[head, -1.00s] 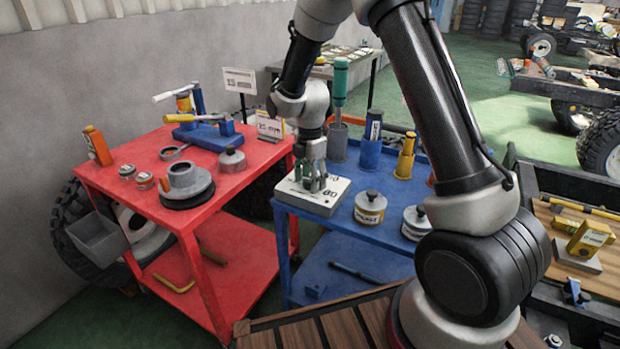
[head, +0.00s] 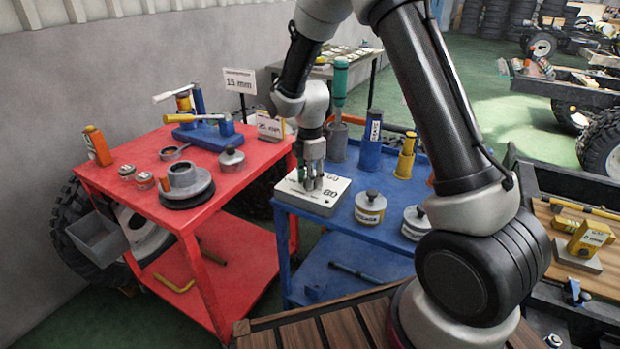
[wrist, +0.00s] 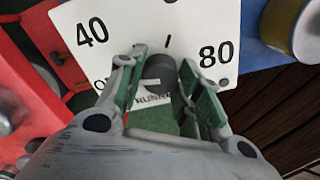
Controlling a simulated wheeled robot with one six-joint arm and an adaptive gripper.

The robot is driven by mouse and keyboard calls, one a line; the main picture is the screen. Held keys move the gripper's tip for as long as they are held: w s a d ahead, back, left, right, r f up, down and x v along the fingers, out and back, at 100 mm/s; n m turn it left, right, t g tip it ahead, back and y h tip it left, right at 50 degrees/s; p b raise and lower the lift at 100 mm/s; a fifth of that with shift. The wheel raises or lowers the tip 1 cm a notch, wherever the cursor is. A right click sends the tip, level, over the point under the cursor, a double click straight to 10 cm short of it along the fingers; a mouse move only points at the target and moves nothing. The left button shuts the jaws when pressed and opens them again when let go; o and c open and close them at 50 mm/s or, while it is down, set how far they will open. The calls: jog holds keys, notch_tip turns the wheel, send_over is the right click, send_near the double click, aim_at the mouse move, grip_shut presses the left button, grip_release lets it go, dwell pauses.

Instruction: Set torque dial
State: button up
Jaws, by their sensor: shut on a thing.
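The torque dial is a white box (head: 325,203) with a numbered top, on the near left corner of the blue cart. In the wrist view its white face (wrist: 185,25) shows 40 at left and 80 at right, with a short tick between them. A dark round knob (wrist: 160,70) stands on the face. My gripper (head: 313,182) points down over the box. In the wrist view my gripper (wrist: 160,82) has its green-padded fingers on either side of the knob, shut on it. Part of the lettering below the knob is hidden by the fingers.
The red cart (head: 230,187) stands close at left, with a flanged part (head: 185,180) and a blue vise-like tool on top. Lidded tins (head: 370,207) and upright tools (head: 371,140) stand near the box on the blue cart.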

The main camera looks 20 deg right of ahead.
jog(key=m, duration=0.4)
jog(key=shift+m, duration=0.3)
jog(key=m, duration=0.4)
jog(key=shift+m, duration=0.3)
jog(key=m, duration=0.3)
jog(key=shift+m, duration=0.3)
jog(key=m, duration=1.2)
jog(key=shift+m, duration=0.3)
jog(key=m, duration=0.4)
jog(key=shift+m, duration=2.3)
